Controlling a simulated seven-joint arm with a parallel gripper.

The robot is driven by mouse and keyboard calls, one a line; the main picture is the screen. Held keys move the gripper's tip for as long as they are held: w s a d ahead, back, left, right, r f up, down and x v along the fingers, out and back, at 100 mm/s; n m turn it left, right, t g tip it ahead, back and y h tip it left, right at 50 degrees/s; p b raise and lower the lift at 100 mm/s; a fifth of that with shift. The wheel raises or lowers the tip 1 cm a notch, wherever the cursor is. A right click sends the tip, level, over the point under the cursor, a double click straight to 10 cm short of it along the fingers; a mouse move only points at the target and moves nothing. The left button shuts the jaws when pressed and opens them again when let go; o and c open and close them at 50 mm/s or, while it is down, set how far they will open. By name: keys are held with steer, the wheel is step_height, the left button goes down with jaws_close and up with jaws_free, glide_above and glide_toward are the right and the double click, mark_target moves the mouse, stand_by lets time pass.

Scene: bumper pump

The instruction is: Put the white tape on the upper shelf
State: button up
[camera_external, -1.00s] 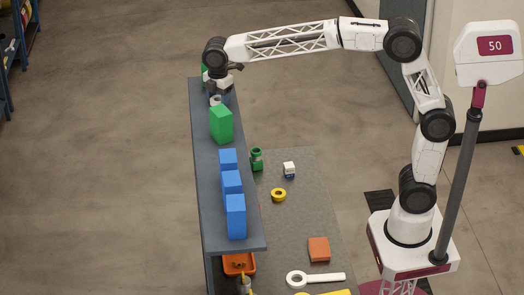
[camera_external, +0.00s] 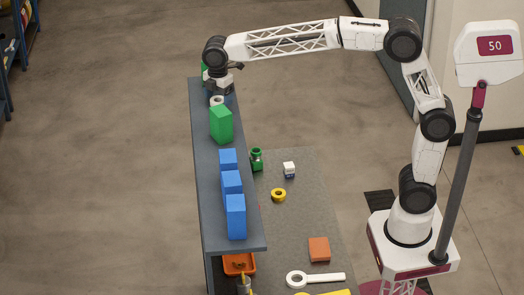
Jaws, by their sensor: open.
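The white tape (camera_external: 216,100) is a small white ring on the upper shelf (camera_external: 213,187), just behind the green box as seen here. My gripper (camera_external: 217,92) is over the far end of the shelf, directly above and close to the tape. The gripper is open. Its fingertips are small and partly hidden, so I cannot tell if they touch the tape.
On the shelf, a green box (camera_external: 221,125) stands close to the tape, and blue boxes (camera_external: 236,217) stand nearer. Another green item shows behind my gripper. The lower table (camera_external: 295,220) holds a green jar (camera_external: 256,160), yellow tape (camera_external: 278,195) and an orange block (camera_external: 319,249).

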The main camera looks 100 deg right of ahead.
mark_target(221, 100)
step_height(221, 100, up, 12)
steer(key=shift+f, duration=0.2)
stand_by(0.4)
stand_by(0.7)
steer(key=s+a+f+m+t, duration=0.15)
steer(key=s+a+f, duration=0.35)
steer(key=s, duration=0.5)
steer(key=s+a+f+m, duration=0.3)
steer(key=s+a, duration=0.5)
steer(key=s, duration=0.2)
steer(key=s+a+f+m, duration=0.2)
steer(key=s+a+f, duration=0.1)
steer(key=s+f, duration=0.5)
steer(key=s+a+f+m+t, duration=0.1)
steer(key=s+a+f, duration=0.3)
steer(key=s+f, duration=0.5)
steer(key=s+m, duration=0.1)
steer(key=s, duration=0.5)
steer(key=shift+m, duration=0.35)
